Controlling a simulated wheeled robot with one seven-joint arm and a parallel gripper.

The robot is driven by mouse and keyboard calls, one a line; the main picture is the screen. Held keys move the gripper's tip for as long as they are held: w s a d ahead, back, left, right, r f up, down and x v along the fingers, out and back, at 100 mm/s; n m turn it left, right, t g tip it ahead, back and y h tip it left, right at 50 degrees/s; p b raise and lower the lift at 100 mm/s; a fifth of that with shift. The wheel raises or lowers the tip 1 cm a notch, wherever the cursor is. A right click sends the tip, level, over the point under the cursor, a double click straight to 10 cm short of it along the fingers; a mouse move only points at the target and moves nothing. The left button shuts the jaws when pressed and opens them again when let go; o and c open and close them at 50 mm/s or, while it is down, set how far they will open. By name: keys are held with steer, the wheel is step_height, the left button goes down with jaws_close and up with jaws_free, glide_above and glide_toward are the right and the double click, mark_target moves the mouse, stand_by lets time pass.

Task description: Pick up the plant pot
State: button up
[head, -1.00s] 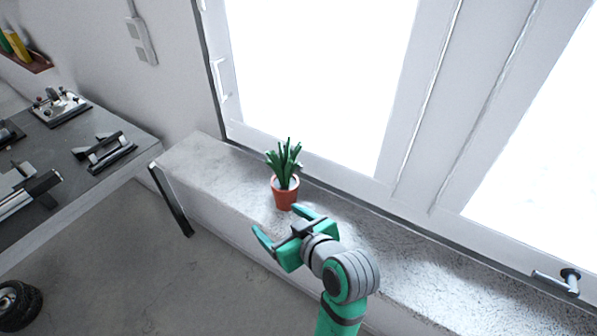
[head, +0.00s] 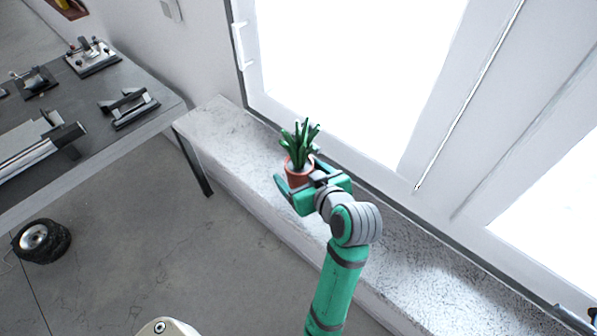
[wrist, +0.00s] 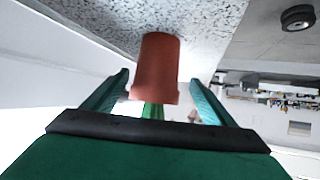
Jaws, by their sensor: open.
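The plant pot (head: 297,174) is terracotta-coloured with a green spiky plant (head: 299,143) in it. It stands upright on the speckled stone window sill (head: 222,125). My gripper (head: 297,182) is open, with its fingers on either side of the pot in the head view. In the wrist view the pot (wrist: 157,68) appears upside down between the two green fingers of my gripper (wrist: 160,100). A gap shows beside the right finger; the left finger is close to the pot's rim, and I cannot tell if it touches. Most of the plant is hidden in the wrist view.
The window frame (head: 425,120) rises right behind the sill. A dark workbench (head: 75,125) with metal tools stands at the left. A black wheel-like object (head: 41,241) lies on the floor.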

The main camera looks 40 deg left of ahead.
steer(key=shift+w+r+x, duration=0.1)
steer(key=shift+x, duration=0.8)
steer(key=shift+w+r+x, duration=0.1)
steer(key=shift+x, duration=0.75)
steer(key=shift+w+r+x, duration=0.1)
steer(key=shift+r+x, duration=0.05)
steer(key=shift+x, duration=0.75)
steer(key=c, duration=1.4)
